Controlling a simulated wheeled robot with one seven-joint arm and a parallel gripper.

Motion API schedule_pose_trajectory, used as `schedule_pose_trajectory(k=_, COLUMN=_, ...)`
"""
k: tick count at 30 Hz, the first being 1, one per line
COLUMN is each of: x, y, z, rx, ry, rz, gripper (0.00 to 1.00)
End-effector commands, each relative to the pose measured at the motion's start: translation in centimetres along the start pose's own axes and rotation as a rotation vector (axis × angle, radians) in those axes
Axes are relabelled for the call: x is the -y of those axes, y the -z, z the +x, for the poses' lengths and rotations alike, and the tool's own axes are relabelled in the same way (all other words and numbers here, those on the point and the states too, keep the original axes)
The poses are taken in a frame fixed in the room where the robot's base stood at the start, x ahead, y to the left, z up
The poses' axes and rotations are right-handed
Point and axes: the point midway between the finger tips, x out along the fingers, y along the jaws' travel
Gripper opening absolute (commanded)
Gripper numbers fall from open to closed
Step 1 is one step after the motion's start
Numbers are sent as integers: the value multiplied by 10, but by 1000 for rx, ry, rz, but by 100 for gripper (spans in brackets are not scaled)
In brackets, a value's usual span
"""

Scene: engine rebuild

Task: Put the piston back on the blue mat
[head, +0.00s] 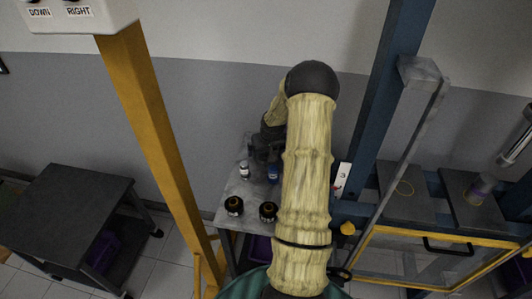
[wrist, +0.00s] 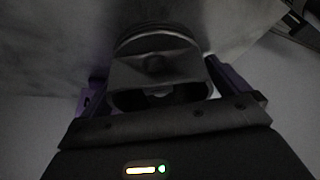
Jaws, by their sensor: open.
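In the wrist view, a grey metal piston (wrist: 155,68) with ring grooves at its far end and a round pin bore fills the space in front of my gripper (wrist: 158,84). The purple-edged fingers are open, one on each side of the piston. I cannot tell whether either finger touches it. The piston is by a pale grey, mottled surface. In the head view my arm covers much of the small grey table (head: 233,190), and the gripper end is a dark, unclear shape at its back. I cannot make out the blue mat in either view.
On the table stand a white bottle (head: 244,170), a small blue container (head: 273,174) and two black round parts, one on the left (head: 234,206) and one by my arm (head: 268,211). A yellow post (head: 155,130) rises at left. A blue frame (head: 384,110) stands at right.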

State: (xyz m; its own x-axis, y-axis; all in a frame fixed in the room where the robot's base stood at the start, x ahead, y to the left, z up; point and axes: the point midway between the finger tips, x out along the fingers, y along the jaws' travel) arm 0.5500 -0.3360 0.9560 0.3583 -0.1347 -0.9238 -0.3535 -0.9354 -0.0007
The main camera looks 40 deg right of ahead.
Motion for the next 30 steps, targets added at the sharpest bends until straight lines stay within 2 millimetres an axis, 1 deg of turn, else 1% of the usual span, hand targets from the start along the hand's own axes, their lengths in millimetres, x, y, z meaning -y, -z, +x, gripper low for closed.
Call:
schedule_pose_trajectory(k=5, x=0, y=0, z=0, rx=0, ry=0, rz=0, gripper=100)
schedule_pose_trajectory(k=6, x=0, y=0, z=0, rx=0, ry=0, rz=0, gripper=96)
schedule_pose_trajectory(k=8, x=0, y=0, z=0, rx=0, ry=0, rz=0, gripper=84)
schedule_pose_trajectory(k=12, x=0, y=0, z=0, rx=0, ry=0, rz=0, gripper=57)
schedule_pose_trajectory(k=14, x=0, y=1, z=-1, rx=-2, ry=0, rz=0, gripper=46)
schedule_pose_trajectory(k=20, x=0, y=1, z=-2, rx=-2, ry=0, rz=0, gripper=46)
schedule_pose_trajectory(k=23, x=0, y=3, z=-6, rx=-3, ry=0, rz=1, gripper=46)
schedule_pose_trajectory(k=26, x=-1, y=8, z=-16, rx=-5, ry=-2, rz=3, gripper=46)
schedule_pose_trajectory(k=30, x=-1, y=17, z=-38, rx=-6, ry=-3, rz=3, gripper=46)
